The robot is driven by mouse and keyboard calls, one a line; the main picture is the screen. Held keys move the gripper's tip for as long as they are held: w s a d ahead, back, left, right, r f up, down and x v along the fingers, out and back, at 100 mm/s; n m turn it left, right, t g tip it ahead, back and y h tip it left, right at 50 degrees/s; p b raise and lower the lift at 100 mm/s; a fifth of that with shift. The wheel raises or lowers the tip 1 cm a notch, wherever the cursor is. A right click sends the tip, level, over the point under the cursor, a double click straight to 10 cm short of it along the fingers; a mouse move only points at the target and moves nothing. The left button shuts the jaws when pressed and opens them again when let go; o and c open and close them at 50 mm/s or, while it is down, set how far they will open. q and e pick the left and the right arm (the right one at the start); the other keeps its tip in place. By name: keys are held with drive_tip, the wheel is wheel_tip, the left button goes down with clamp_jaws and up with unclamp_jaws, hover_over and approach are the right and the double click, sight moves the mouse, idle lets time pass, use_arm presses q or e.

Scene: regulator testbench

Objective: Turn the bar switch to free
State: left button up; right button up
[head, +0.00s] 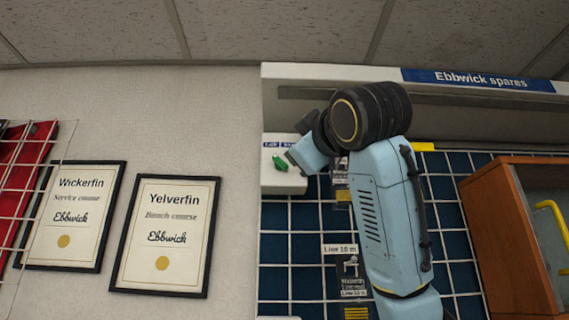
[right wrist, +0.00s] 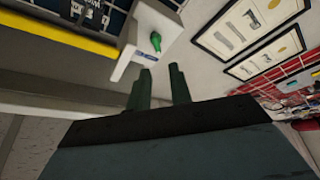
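A small green handle (head: 280,163), which looks like the bar switch, sits on a white box (head: 283,182) with a blue label strip. In the right wrist view the green handle (right wrist: 155,42) stands out from the white box (right wrist: 148,22), just beyond the fingertips. My left gripper is in neither view. The handle's setting cannot be read.
A shelf with a blue "Ebbwick spares" sign (head: 479,79) runs above. A blue tiled grid panel (head: 290,247) lies below the box. A wooden cabinet (head: 507,240) stands at right. Framed certificates (head: 166,236) hang on the wall at left.

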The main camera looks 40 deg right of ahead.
sight(282, 162)
drive_tip(key=p+x, duration=0.2)
drive_tip(key=x, duration=0.2)
drive_tip(key=p+x, duration=0.1)
drive_tip(key=x, duration=0.2)
drive_tip(key=p+x, duration=0.2)
drive_tip(key=x, duration=0.2)
drive_tip(key=shift+d+r+p, duration=0.3)
drive_tip(key=shift+d+r, duration=0.05)
drive_tip(key=shift+r, duration=0.15)
drive_tip(key=shift+w+d+r, duration=0.1)
drive_tip(key=shift+w+d, duration=0.2)
drive_tip(key=shift+w, duration=0.35)
drive_tip(key=shift+c, duration=0.3)
clamp_jaws()
